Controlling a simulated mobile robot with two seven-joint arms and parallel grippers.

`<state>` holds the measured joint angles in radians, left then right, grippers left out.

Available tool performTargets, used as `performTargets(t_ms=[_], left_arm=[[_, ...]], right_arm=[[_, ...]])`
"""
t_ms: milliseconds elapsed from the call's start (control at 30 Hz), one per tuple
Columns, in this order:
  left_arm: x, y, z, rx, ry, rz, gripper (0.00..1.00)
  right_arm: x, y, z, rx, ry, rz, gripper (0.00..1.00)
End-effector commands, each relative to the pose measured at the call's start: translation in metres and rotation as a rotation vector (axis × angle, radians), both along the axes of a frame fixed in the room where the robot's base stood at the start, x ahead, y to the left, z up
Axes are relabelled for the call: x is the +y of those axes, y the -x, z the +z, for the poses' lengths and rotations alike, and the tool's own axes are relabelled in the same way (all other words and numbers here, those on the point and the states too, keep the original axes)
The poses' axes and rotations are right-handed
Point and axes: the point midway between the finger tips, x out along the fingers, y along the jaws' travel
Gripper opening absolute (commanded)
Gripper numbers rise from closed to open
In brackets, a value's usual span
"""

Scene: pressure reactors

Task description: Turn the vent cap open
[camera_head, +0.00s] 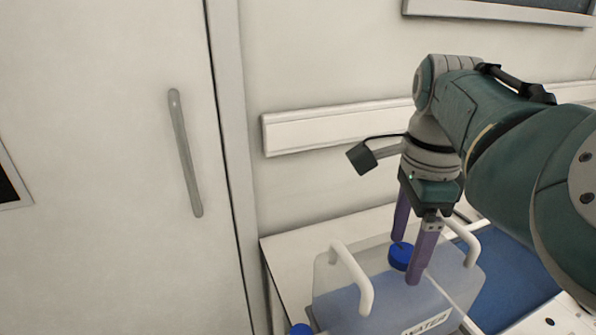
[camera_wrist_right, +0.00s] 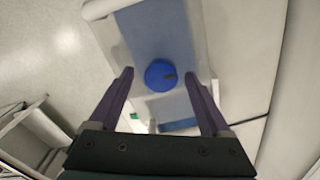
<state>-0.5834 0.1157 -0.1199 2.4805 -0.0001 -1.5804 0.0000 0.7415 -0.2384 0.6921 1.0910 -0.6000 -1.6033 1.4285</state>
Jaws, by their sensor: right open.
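The blue vent cap (camera_head: 400,254) sits on top of a translucent water container (camera_head: 333,292) with two white handles. My right gripper (camera_head: 406,261) points down over the container, open, with one purple finger on each side of the cap in the picture. In the right wrist view the round blue cap (camera_wrist_right: 160,75) shows between the two fingertips (camera_wrist_right: 159,78), with a gap on either side. A dark mark shows on the cap's edge. I cannot tell how far the fingertips are above the cap. My left gripper is not in view.
The container stands on a white bench (camera_head: 290,250) against the wall. Its white handles (camera_head: 354,275) rise close to the gripper. A second blue cap (camera_head: 300,329) shows at the bottom edge. A blue surface (camera_head: 510,275) lies to the right, and a door with a handle (camera_head: 186,155) is at left.

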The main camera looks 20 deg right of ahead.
Motion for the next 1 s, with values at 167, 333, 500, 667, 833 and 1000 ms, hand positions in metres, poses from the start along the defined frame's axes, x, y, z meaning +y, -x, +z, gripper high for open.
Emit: performTargets(t_ms=[167, 333, 500, 667, 833, 1000], left_arm=[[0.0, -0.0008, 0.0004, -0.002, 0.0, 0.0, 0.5], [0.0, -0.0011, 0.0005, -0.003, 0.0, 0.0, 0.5], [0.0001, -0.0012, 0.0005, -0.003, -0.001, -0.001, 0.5], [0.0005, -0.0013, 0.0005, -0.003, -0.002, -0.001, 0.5], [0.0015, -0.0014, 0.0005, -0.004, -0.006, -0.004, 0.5], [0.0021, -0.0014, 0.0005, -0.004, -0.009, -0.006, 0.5]], right_arm=[[-0.0002, 0.0, -0.0003, -0.001, 0.0, 0.0, 0.82], [-0.0003, -0.0001, -0.0001, -0.001, 0.0, 0.0, 0.66], [-0.0003, -0.0001, 0.0, -0.001, 0.0, 0.0, 0.47], [-0.0001, -0.0001, 0.0001, 0.0, 0.0, 0.0, 0.29], [-0.0001, 0.0, 0.0002, 0.0, 0.0, 0.0, 0.1], [0.0, 0.0, 0.0003, 0.001, 0.0, 0.0, 0.0]])
